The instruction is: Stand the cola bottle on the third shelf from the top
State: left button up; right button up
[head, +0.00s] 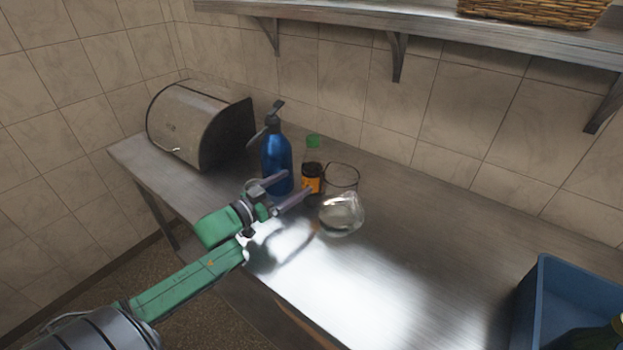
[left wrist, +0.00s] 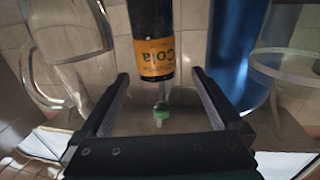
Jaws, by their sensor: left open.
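The cola bottle (head: 312,176) stands upright on the steel table, with dark liquid, an orange label and a green cap. In the left wrist view the cola bottle (left wrist: 153,50) appears upside down, its label between the finger directions. My left gripper (head: 298,182) is open, its fingers pointing at the bottle from the front left. In the left wrist view the open fingers (left wrist: 158,95) have the bottle's cap and neck in the gap between them; I cannot tell whether they touch it. My right gripper is out of view. I cannot identify the third shelf from the top.
A blue spray bottle (head: 276,160) stands close left of the cola, and a glass jug (head: 342,212) close right. A bread box (head: 190,125) is farther left. A blue crate (head: 541,290) is at right. A wall shelf (head: 350,17) holds a wicker basket (head: 530,10). The table's middle is clear.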

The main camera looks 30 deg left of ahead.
aim_at(304, 178)
pick_arm(q)
jog(key=shift+w+d+r, duration=0.15)
jog(key=shift+w+d, duration=0.35)
jog(key=shift+w, duration=0.25)
jog(key=p+x, duration=0.1)
jog(key=x, duration=0.4)
jog(key=shift+d, duration=0.1)
jog(key=shift+s, duration=0.1)
jog(key=c, duration=0.5)
grip_shut()
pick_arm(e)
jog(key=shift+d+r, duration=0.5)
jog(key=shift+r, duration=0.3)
